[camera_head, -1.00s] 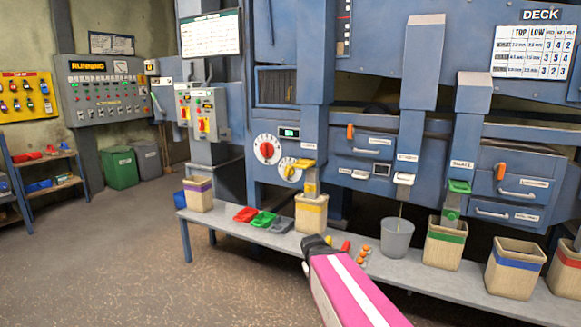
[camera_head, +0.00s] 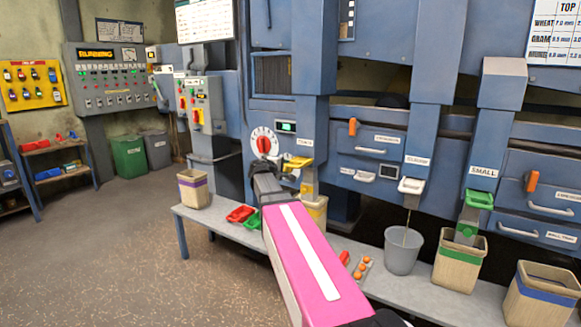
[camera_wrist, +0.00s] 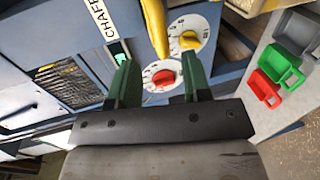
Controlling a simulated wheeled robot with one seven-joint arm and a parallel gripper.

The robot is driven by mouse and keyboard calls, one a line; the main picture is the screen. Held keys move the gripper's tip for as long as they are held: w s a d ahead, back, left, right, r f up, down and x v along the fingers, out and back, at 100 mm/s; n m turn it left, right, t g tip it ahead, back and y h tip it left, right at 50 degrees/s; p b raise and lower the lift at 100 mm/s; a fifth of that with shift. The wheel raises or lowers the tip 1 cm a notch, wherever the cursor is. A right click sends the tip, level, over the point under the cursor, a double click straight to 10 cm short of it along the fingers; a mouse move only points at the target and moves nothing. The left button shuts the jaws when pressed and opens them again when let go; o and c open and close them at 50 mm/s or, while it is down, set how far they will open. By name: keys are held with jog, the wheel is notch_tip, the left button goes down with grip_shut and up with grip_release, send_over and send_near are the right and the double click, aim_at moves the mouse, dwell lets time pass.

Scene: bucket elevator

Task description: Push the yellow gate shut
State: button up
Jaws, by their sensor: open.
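The yellow gate (camera_head: 299,162) sticks out at the bottom of the chaff spout, above a bin with a yellow band (camera_head: 316,212). In the wrist view a yellow bar, which looks like the gate (camera_wrist: 155,28), is at the top, just beyond my fingertips and beside the CHAFF label. My gripper (camera_wrist: 158,60) is open and empty, its two green fingers spread in front of the dial with the red knob (camera_wrist: 163,78). In the head view my gripper's dark body is left of and below the gate and hides the lower dial; touching cannot be seen.
A dial with a yellow knob (camera_wrist: 190,40) sits close to my right finger in the wrist view. Red and green scoops (camera_head: 241,213) lie on the bench (camera_head: 215,226). A grey bucket (camera_head: 402,250) stands under a spout with a thin stream. Open floor lies to the left.

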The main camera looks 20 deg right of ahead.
aim_at(291, 166)
jog(key=x, duration=0.9)
jog(key=shift+d, duration=0.1)
jog(key=shift+f, duration=0.1)
grip_shut()
